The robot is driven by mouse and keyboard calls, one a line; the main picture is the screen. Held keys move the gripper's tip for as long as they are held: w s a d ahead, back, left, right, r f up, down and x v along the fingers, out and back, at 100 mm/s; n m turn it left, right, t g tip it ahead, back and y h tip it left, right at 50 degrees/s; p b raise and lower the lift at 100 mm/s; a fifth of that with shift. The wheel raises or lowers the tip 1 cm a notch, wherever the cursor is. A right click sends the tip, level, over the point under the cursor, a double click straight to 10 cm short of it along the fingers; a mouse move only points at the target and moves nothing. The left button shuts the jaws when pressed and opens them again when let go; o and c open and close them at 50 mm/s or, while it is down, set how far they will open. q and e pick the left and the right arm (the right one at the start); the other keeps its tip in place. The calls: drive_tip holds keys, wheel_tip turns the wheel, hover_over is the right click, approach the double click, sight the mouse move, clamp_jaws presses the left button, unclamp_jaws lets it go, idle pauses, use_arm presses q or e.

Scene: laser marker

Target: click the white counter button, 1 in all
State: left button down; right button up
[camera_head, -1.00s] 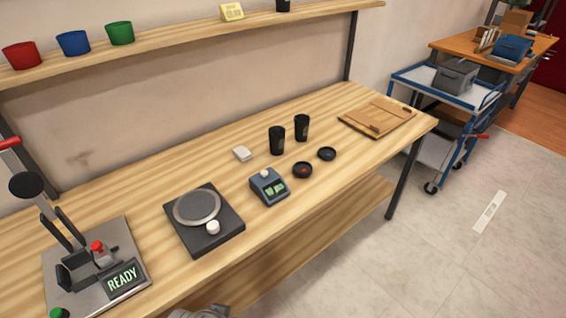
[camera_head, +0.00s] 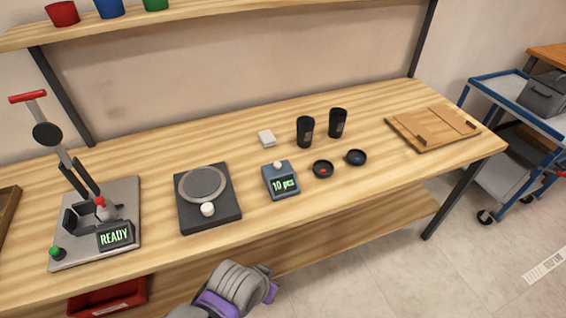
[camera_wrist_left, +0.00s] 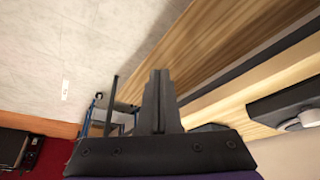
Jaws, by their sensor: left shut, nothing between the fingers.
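The counter (camera_head: 281,184) is a small blue-grey box on the wooden bench, with a green display reading "10 pcs". Its round white button (camera_head: 278,166) sits on top at the back. A grey and purple part of my arm shows at the bottom edge of the head view, in front of the bench and below the counter; its fingertips cannot be made out there. In the left wrist view my left gripper (camera_wrist_left: 158,75) has its dark fingers together, with nothing between them. The fingers touch nothing that I can see. My right gripper is in neither view.
Left of the counter is a black plate device (camera_head: 225,215) with a white knob (camera_head: 208,209). A lever press (camera_head: 125,200) reads "READY". Bench front is clear.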

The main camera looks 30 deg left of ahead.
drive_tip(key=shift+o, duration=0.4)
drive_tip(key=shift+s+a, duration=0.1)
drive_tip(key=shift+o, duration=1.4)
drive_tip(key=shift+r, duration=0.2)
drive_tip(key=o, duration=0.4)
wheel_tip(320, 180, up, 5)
drive_tip(key=p, duration=0.5)
use_arm(q)
drive_tip(key=w+a+r+n+t+p, duration=0.1)
drive_tip(key=w+a+r+n+p, duration=0.2)
drive_tip(key=w+a+r+n, duration=0.2)
drive_tip(key=w+a+r+n+t+p, duration=0.2)
drive_tip(key=w+a+r+n, duration=0.3)
drive_tip(key=w+n, duration=0.7)
drive_tip(key=w+a+r+n+t+p, duration=0.1)
drive_tip(key=w+a+r+n+p, duration=0.4)
drive_tip(key=w, duration=0.7)
wheel_tip(320, 180, up, 3)
drive_tip(key=n, duration=0.4)
drive_tip(key=shift+w+a+f+h, duration=0.2)
drive_tip(key=shift+w+a+h, duration=0.1)
drive_tip(key=shift+w+h, duration=0.1)
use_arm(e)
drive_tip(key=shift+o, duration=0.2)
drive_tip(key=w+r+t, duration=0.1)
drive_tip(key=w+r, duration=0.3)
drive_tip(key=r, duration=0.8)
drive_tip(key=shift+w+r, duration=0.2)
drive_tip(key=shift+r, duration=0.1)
